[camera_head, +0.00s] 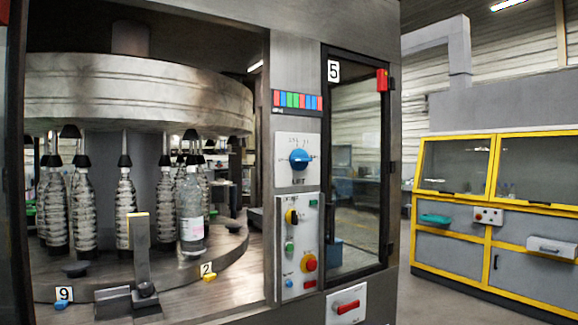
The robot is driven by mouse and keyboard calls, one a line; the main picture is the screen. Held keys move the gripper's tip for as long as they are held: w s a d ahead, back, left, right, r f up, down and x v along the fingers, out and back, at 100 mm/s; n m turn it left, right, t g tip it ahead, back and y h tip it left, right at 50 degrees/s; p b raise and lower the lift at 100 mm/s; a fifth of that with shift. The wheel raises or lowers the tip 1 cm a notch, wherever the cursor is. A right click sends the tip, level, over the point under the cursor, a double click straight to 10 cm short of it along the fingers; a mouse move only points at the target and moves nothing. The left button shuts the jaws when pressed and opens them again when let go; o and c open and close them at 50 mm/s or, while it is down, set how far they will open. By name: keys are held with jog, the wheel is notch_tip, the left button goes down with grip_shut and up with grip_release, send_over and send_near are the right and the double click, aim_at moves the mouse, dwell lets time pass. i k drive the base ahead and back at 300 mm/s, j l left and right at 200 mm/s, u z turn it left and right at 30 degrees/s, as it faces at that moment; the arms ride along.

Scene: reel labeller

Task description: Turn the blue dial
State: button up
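The blue dial (299,159) is a round knob on a white plate (297,178) on the machine's front post. Markings run around the dial, too small to read surely. A light pointer or ridge seems to cross the knob, but its exact setting is hard to tell. The dial is unobstructed. My gripper is not in view, and nothing touches the dial.
Below the dial, a panel (290,262) carries a black-and-yellow knob (291,216), green and blue buttons and a red button on yellow (309,263). A glass door (357,165) stands right. Left, bottles (191,215) stand on a carousel. Open floor shows at lower right.

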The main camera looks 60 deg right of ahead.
aim_at(299, 160)
jog(key=k+z, duration=0.4)
jog(key=z, duration=0.2)
jog(key=l+z, duration=0.1)
jog(key=z, duration=1.25)
jog(key=i+j+z, duration=0.3)
jog(key=i+j, duration=0.35)
jog(key=j, duration=0.1)
